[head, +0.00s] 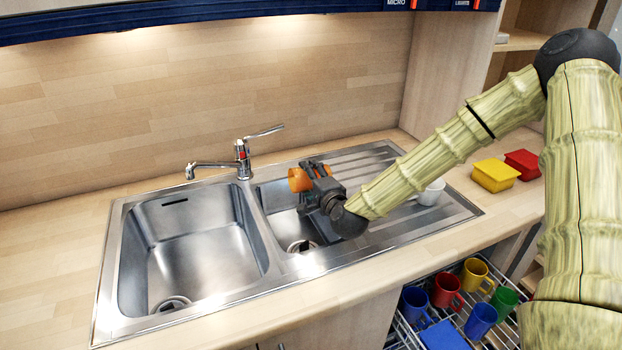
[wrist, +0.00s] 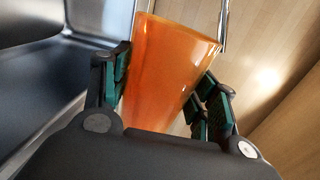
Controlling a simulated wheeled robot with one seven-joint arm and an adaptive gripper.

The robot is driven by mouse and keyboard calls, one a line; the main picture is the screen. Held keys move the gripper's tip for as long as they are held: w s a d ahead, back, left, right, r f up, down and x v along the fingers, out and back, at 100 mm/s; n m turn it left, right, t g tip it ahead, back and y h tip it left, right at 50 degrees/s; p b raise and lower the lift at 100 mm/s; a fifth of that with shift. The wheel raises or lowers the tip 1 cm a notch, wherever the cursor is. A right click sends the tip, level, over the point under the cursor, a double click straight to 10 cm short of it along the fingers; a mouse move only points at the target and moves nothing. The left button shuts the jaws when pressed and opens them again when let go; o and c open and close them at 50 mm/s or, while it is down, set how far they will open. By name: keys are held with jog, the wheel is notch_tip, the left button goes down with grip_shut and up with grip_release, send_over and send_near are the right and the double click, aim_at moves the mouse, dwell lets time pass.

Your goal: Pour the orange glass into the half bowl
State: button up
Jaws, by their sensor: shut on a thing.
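The orange glass (head: 299,179) is held in my gripper (head: 312,178) above the small half bowl of the sink (head: 282,219). In the head view the glass lies well tilted, close to level, to the left of the gripper. In the wrist view the orange glass (wrist: 163,75) sits between the green-padded fingers of my gripper (wrist: 160,90), with its wide end away from the palm. I cannot tell whether anything is in the glass. My gripper and wrist hide part of the half bowl.
The large sink bowl (head: 200,255) is at the left, with the tap (head: 242,158) behind. A white cup (head: 432,192) stands on the drainer. Yellow (head: 495,175) and red (head: 523,164) boxes are at the right. Several coloured mugs stand in a rack (head: 478,272) below.

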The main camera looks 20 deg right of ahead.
jog(key=shift+a+n, duration=0.1)
jog(key=shift+n, duration=0.2)
jog(key=shift+a+n, duration=0.15)
jog(key=shift+n, duration=0.15)
dwell(0.3)
jog(key=shift+a+r+n+h, duration=0.4)
jog(key=shift+n, duration=0.5)
dwell(1.6)
jog(key=shift+a+r+n, duration=0.1)
jog(key=shift+n, duration=0.2)
jog(key=shift+a+r+n, duration=0.2)
jog(key=shift+a+n, duration=0.15)
jog(key=shift+n, duration=0.35)
dwell(0.8)
jog(key=shift+d+f, duration=0.1)
dwell(1.8)
jog(key=shift+d+f+m+b, duration=0.25)
jog(key=shift+m+b, duration=0.2)
jog(key=shift+m, duration=0.25)
jog(key=shift+d+f+m+b, duration=0.15)
jog(key=shift+d+m+b, duration=0.2)
jog(key=shift+m, duration=0.35)
